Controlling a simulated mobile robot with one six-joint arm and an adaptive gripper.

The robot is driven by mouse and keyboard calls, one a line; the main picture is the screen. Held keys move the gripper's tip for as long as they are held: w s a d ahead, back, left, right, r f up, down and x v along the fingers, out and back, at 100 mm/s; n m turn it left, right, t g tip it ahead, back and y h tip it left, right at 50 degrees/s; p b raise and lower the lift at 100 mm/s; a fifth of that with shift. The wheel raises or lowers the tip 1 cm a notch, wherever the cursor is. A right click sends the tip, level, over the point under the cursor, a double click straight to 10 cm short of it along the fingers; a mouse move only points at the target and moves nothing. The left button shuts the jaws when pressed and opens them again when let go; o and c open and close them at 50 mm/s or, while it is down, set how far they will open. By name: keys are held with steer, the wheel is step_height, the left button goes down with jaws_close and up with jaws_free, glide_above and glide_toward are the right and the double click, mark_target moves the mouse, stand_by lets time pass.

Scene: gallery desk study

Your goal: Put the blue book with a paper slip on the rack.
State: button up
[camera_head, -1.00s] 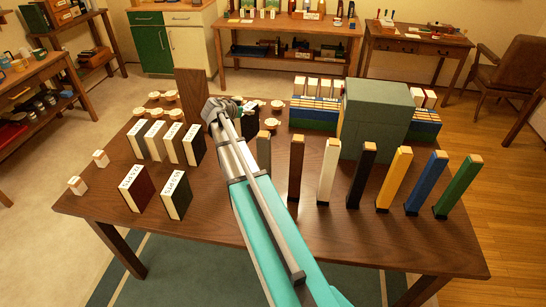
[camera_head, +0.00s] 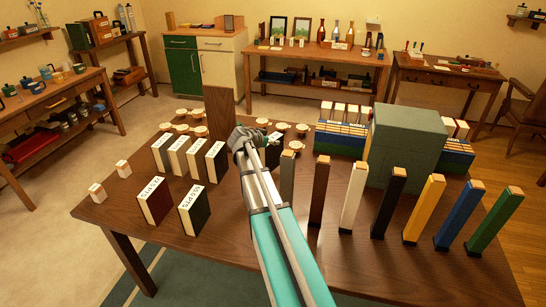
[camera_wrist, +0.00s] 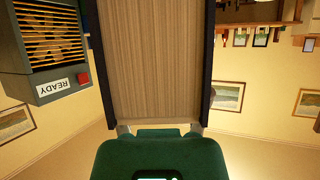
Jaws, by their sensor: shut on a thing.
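In the wrist view my gripper (camera_wrist: 160,128) is shut on a book (camera_wrist: 160,65). Its striped pale page edge faces the camera between two very dark, bluish covers. I cannot see a paper slip on it. In the head view my gripper (camera_head: 248,138) is over the middle of the brown table (camera_head: 225,238). I cannot make out a rack for certain.
Dark books with white tops (camera_head: 190,160) stand at left. Tall coloured blocks (camera_head: 400,205) line the right. A grey-green box (camera_head: 405,145) stands behind them, before blue-and-white rows (camera_head: 340,140).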

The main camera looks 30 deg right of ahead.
mark_target(271, 151)
steer(key=shift+f+b, duration=0.4)
steer(key=shift+f, duration=0.35)
steer(key=shift+f+b, duration=1.85)
steer(key=shift+b, duration=0.05)
steer(key=shift+f, duration=0.1)
steer(key=o, duration=1.3)
steer(key=shift+o, duration=0.2)
steer(key=shift+r, duration=0.2)
